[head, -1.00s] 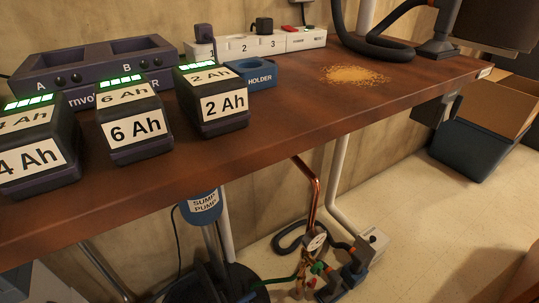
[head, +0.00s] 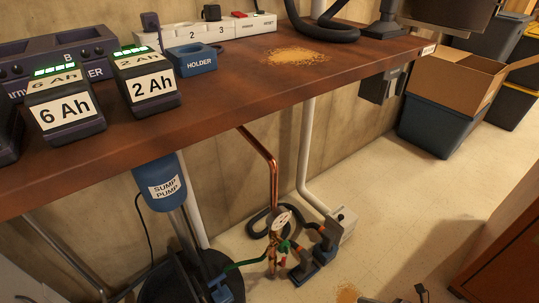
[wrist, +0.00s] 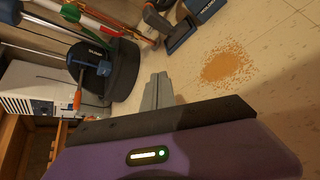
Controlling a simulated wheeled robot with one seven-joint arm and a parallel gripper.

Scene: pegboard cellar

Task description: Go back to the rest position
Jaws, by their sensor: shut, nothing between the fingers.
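My gripper (wrist: 158,92) shows in the wrist view as grey fingers, closed together and empty, beyond a dark and purple housing. It points at the floor. It touches nothing that I can see. I cannot make it out in the head view.
The wooden workbench (head: 215,112) bears battery packs, a blue holder (head: 194,60), a power strip (head: 222,30) and sawdust (head: 296,56). Below are a sump pump (head: 163,185) and pipes. An open cardboard box (head: 455,80) sits on a bin. Floor sawdust (wrist: 228,65) lies near my gripper. Middle floor is mostly clear.

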